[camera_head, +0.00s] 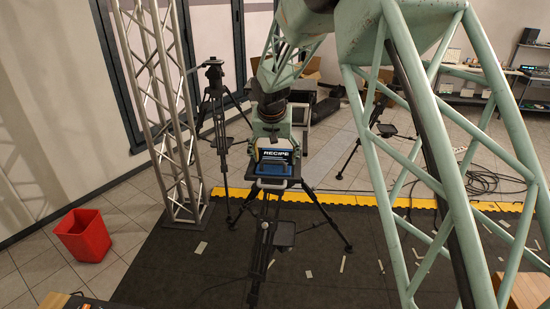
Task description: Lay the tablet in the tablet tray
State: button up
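The tablet (277,155), with a dark blue screen reading RECIPE, shows in the middle of the head view with its screen facing the camera. A blue and black tray-like piece (254,182), which looks like the tablet tray, sits on a tripod just below it. The tablet's lower edge overlaps the tray in the picture; I cannot tell whether they touch. My gripper (272,140) is directly above and partly behind the tablet. Its fingers are too small and hidden to show whether they are shut on it.
A silver truss tower (160,110) and a black tripod (213,75) stand to the left. A red bin (84,235) is on the floor at far left. Cables (485,180) lie on the right floor. Pale strips (201,247) are scattered on the dark mat (225,275).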

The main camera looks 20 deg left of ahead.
jog(key=o, duration=1.3)
jog(key=shift+f, duration=0.1)
jog(key=shift+c, duration=0.2)
jog(key=b+v, duration=0.1)
jog(key=v, duration=1.1)
